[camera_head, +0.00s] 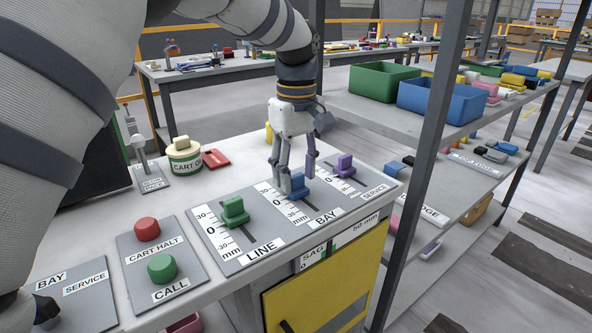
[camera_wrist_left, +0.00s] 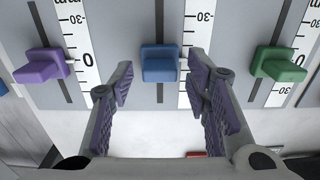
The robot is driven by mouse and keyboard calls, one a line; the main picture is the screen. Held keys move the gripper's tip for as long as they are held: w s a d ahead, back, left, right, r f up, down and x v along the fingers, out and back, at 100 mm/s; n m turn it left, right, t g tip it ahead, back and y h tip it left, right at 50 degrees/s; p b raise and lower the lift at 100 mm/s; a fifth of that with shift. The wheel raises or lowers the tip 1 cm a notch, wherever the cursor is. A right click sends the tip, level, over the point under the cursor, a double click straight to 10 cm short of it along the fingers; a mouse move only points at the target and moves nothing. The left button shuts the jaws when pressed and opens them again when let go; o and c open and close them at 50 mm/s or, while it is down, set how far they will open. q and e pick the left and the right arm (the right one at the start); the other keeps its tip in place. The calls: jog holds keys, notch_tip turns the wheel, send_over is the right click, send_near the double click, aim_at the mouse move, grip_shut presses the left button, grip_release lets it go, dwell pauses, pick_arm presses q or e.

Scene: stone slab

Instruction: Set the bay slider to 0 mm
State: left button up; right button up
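The bay slider has a blue knob (camera_head: 298,187) in a slot on the grey panel, between the green line slider (camera_head: 234,211) and the purple service slider (camera_head: 343,165). A mm scale (camera_head: 279,203) runs beside its slot. My left gripper (camera_head: 296,182) points down at the blue knob, fingers apart. In the left wrist view the blue knob (camera_wrist_left: 160,63) lies ahead of the gap between the open fingers (camera_wrist_left: 163,92); I see no contact. The right finger hides part of its scale, so I cannot read the exact setting. My right gripper is out of view.
A panel with a red cart halt button (camera_head: 147,229) and green call button (camera_head: 162,267) is at left. A green-and-cream cylinder (camera_head: 184,156) and red block (camera_head: 216,158) stand behind. A dark post (camera_head: 430,150) rises right of the panel.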

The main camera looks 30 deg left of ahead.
aim_at(297, 175)
pick_arm(q)
notch_tip(297, 175, up, 12)
dwell(0.6)
